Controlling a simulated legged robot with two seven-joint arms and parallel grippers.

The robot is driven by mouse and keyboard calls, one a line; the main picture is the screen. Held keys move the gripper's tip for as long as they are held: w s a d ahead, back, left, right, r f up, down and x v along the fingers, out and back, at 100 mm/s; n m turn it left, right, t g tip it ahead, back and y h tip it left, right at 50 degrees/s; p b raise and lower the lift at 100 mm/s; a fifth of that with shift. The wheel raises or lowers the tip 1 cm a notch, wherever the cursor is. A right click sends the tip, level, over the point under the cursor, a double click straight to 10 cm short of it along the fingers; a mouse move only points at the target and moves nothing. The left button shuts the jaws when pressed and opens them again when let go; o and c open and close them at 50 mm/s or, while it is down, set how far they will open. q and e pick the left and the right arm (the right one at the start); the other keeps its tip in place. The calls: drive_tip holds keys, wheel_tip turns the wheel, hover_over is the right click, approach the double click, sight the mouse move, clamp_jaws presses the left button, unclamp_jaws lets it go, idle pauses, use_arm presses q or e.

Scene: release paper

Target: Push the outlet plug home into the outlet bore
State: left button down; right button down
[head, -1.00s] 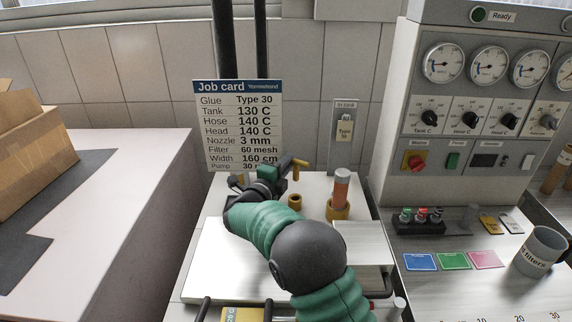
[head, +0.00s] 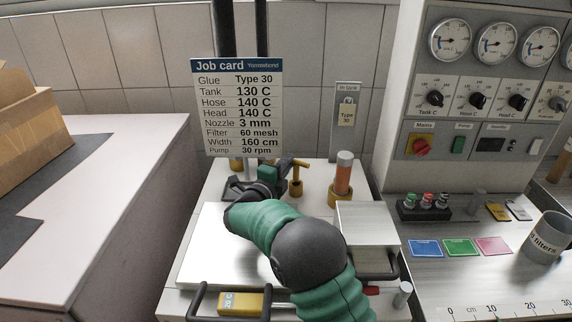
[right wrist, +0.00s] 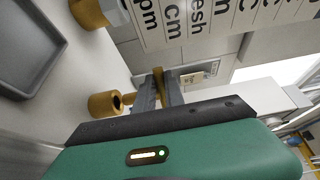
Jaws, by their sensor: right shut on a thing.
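The outlet plug (head: 298,164) is a brass T-shaped piece with a cross handle and a stem pointing down. My right gripper (head: 284,171) is shut on it, just behind the metal plate. In the right wrist view the plug (right wrist: 159,78) sits between the two grey fingers (right wrist: 160,95). The outlet bore (head: 296,189) is a short brass collar directly below the plug. In the right wrist view the collar (right wrist: 101,104) shows a dark hole facing the stem's end. Whether the tip is inside the mouth I cannot tell. My left gripper is out of view.
A copper cylinder with a grey top (head: 343,172) stands in a brass socket right of the bore. A job card (head: 238,107) stands behind my gripper. A metal block (head: 367,223) and black handles lie in front. The control panel (head: 480,100) is at right.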

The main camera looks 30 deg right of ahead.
drive_tip(key=shift+b, duration=0.55)
idle(1.1)
drive_tip(key=shift+f+b, duration=1.3)
drive_tip(key=shift+f, duration=0.15)
drive_tip(key=shift+r, duration=0.15)
wheel_tip(320, 180, up, 2)
drive_tip(key=shift+p, duration=0.75)
drive_tip(key=shift+b, duration=0.4)
idle(1.0)
drive_tip(key=shift+f+b, duration=0.95)
drive_tip(key=shift+f, duration=0.15)
drive_tip(key=c, duration=1.3)
unclamp_jaws()
drive_tip(key=shift+f, duration=0.1)
drive_tip(key=shift+c, duration=0.2)
